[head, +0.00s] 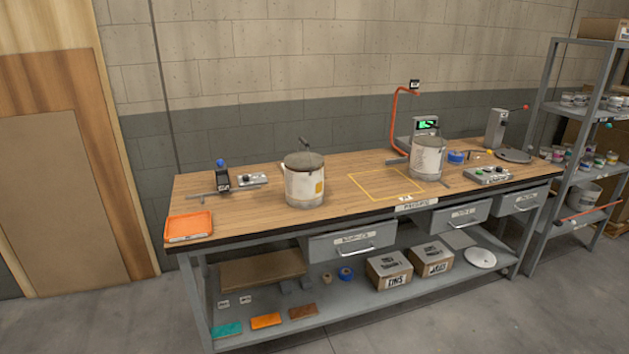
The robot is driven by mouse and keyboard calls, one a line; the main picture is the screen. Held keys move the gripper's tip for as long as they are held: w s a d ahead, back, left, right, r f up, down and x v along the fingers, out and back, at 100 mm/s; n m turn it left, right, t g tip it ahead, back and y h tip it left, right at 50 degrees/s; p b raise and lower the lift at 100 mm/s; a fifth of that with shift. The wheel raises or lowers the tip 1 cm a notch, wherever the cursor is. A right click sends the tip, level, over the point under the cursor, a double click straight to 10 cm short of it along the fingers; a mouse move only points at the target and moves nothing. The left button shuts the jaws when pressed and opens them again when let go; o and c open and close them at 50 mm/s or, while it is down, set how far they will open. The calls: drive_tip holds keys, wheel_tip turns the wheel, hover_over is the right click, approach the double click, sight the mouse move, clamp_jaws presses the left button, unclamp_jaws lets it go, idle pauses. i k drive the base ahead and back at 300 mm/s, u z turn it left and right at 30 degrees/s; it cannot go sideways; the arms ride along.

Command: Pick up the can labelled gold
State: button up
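No can with a readable gold label shows in the head view; the labels are too small to read. Several small cans (599,163) with coloured lids stand on the middle shelf of the grey rack at the right. More small pale cans (568,99) stand on the shelf above. Two large pale cans stand on the workbench: one with a dark lid (304,187) left of the middle, the other (428,160) on the right, beside a green-lit display. My gripper is not in view.
The wooden workbench (240,204) fills the middle, with an orange tray (188,225) at its left end and a yellow marked square (385,183). The grey rack (545,130) stands right of it, holding a bucket (583,195) low down. The floor in front is clear.

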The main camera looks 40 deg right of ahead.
sight(304, 170)
drive_tip(key=u, duration=0.1)
drive_tip(key=i, duration=0.95)
drive_tip(key=z, duration=0.05)
